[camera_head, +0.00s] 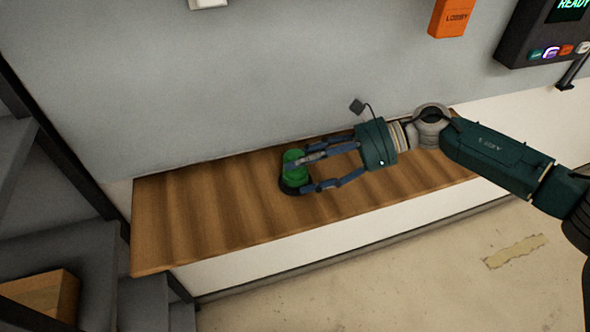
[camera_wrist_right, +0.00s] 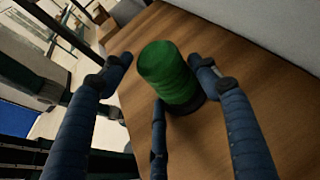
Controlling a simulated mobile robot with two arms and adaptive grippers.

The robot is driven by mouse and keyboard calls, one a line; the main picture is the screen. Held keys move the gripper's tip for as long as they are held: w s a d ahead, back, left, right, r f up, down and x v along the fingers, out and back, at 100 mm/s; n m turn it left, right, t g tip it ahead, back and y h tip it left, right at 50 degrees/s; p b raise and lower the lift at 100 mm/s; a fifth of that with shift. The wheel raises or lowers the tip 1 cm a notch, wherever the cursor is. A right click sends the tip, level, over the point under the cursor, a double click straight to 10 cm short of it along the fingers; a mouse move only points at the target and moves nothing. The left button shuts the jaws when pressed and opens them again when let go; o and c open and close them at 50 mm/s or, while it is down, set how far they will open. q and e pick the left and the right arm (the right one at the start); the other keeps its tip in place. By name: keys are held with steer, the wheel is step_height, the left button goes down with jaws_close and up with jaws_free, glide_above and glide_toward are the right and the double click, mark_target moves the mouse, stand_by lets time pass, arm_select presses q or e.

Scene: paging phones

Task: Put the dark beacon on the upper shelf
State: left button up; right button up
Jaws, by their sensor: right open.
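A green ribbed beacon (camera_head: 293,161) with a black base stands upright on a wooden shelf (camera_head: 200,222) along the grey wall; no glow shows on it. It also shows in the right wrist view (camera_wrist_right: 170,75). My right gripper (camera_head: 299,173) reaches in from the right, low over the shelf, with its fingers spread around the beacon. In the right wrist view the fingers are open on either side of it, with a third finger in front. I cannot tell whether any finger touches it. I cannot tell whether this shelf is the upper one. My left gripper is out of view.
Grey steps (camera_head: 70,245) with a wooden box (camera_head: 45,294) lie at the left, beyond the shelf end. An orange box marked LOBBY (camera_head: 452,17) and a dark panel with buttons (camera_head: 550,35) are on the wall at upper right. The shelf's left part is bare.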

steer(key=shift+c, duration=0.2)
steer(key=shift+d, duration=0.1)
steer(key=c, duration=1.2)
steer(key=shift+r, duration=0.1)
steer(key=shift+w+r, duration=0.1)
step_height(320, 180, up, 9)
steer(key=b, duration=0.3)
steer(key=shift+r, duration=0.45)
